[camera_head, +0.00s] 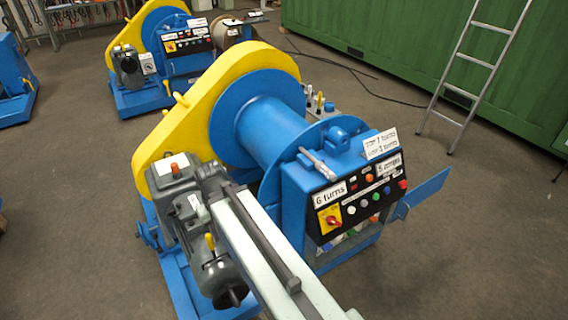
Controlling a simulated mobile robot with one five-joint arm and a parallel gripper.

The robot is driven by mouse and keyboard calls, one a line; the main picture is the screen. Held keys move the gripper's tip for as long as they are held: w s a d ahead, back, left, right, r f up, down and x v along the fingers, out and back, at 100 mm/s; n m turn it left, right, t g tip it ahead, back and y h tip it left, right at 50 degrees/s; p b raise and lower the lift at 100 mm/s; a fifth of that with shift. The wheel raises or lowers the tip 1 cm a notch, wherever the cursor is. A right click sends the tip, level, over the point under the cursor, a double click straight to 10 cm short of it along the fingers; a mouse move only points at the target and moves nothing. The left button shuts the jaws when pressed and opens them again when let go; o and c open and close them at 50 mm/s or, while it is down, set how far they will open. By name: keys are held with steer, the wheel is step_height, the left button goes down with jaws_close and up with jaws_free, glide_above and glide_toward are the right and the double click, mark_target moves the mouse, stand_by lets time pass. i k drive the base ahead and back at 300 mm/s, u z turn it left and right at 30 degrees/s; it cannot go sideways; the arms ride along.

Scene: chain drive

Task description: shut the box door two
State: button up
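A blue flat door panel (427,192) sticks out to the right from the lower right side of the blue control box (300,195), standing open. I see no number on it, so I cannot tell if it is door two. Beneath the black button panel (362,200), small coloured items show in the lower part of the box. A pale beam with a dark bar, which looks like my arm, enters from the bottom and crosses in front of the machine's left side. I cannot make out gripper fingers anywhere, and nothing is seen touching the door.
A blue drum (270,130) with a yellow chain guard (160,140) stands behind the box, a grey motor (185,205) at its left. A similar machine (165,50) is behind. A ladder (470,75) leans on a green container (420,40). Floor right of the door is clear.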

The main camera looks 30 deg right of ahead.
mark_target(413, 198)
steer(key=z, duration=1.85)
steer(key=k, duration=1)
steer(key=z, duration=0.4)
steer(key=i, duration=1.05)
steer(key=u, duration=0.1)
